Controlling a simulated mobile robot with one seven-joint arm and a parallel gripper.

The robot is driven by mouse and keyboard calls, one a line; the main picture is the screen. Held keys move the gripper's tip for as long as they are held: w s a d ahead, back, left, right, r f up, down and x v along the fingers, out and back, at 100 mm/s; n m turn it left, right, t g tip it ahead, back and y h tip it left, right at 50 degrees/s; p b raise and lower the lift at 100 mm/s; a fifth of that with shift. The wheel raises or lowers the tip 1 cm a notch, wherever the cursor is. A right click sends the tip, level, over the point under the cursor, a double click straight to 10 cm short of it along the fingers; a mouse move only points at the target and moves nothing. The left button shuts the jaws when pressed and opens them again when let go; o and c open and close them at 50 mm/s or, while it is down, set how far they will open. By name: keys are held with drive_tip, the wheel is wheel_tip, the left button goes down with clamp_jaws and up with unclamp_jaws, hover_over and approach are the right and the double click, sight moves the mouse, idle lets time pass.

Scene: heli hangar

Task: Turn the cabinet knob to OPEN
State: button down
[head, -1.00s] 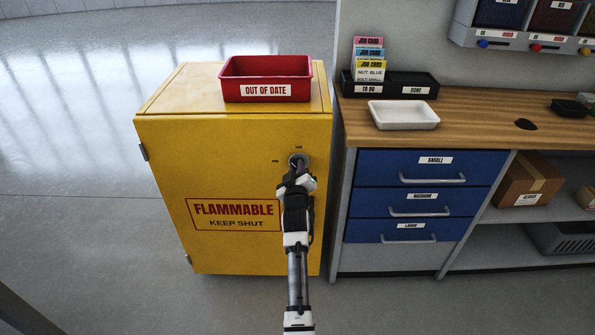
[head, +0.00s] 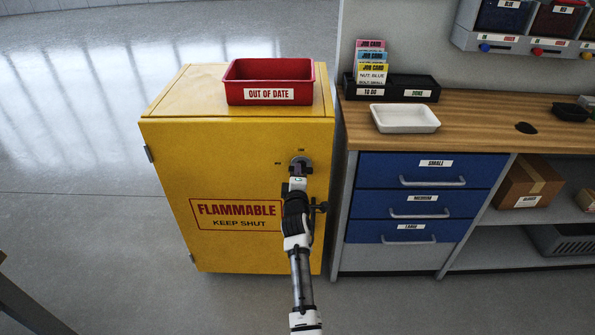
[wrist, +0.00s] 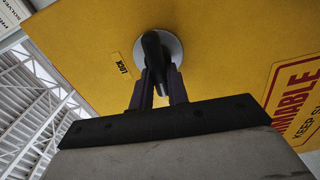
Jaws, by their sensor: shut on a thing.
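The yellow cabinet (head: 165,190) stands upright with its door shut. Its knob (head: 301,163), a dark grip on a round grey plate, is near the door's upper right; the wrist view shows it close up (wrist: 152,48). One small label (head: 301,150) is above the knob and another (head: 278,163) is to its left. The wrist view shows a LOCK label (wrist: 123,68) beside the plate. My gripper (wrist: 158,78) is shut on the knob, one finger on each side. It partly hides the knob in the head view (head: 298,174), so its exact angle is unclear.
A red OUT OF DATE tray (head: 268,97) sits on the cabinet. To the right, a workbench (head: 470,122) holds a white tray (head: 404,107) and black card holders (head: 392,80), above blue drawers (head: 395,183). Open floor (head: 80,220) lies left of the cabinet.

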drive_tip(key=shift+n, duration=0.5)
drive_tip(key=c, duration=1.4)
unclamp_jaws()
drive_tip(key=shift+o, duration=0.2)
drive_tip(key=shift+f, duration=0.1)
drive_tip(key=shift+s, duration=0.1)
drive_tip(key=s, duration=1.3)
drive_tip(key=shift+s, duration=0.3)
